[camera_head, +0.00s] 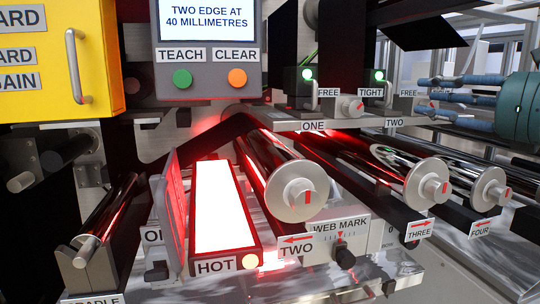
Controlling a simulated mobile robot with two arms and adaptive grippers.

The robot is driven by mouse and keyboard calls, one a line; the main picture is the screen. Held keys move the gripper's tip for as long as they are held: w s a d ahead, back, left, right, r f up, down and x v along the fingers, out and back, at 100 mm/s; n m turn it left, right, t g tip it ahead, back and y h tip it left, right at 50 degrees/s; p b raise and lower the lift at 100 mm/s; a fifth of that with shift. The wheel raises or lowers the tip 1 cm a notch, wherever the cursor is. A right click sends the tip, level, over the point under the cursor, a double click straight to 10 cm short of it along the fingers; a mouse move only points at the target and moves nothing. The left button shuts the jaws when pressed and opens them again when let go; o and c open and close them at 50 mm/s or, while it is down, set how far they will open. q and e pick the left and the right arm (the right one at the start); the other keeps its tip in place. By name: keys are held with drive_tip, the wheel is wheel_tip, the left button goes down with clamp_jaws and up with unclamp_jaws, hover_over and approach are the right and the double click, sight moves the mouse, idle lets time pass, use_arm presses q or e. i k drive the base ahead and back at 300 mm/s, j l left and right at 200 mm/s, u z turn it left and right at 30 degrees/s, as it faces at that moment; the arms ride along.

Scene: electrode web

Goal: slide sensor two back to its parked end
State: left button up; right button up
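A clamp knob (352,107) sits between FREE and TIGHT labels. Another knob (433,104) sits right of a second FREE label, partly hidden by my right gripper (428,98). That gripper comes in from the right, its blue-grey fingers spread apart near this knob. I cannot tell if they touch it. My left gripper is out of view.
A display (210,20) reads TWO EDGE AT 40 MILLIMETRES, above TEACH and CLEAR buttons. Several shiny rollers with end caps fill the front. A glowing block marked HOT (214,210) stands left of roller TWO (285,180). A yellow panel (60,60) is upper left.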

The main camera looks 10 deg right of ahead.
sight(373, 79)
drive_tip(key=k+l, duration=0.2)
drive_tip(key=k, duration=0.3)
drive_tip(key=k+l, duration=0.2)
drive_tip(key=k, duration=0.25)
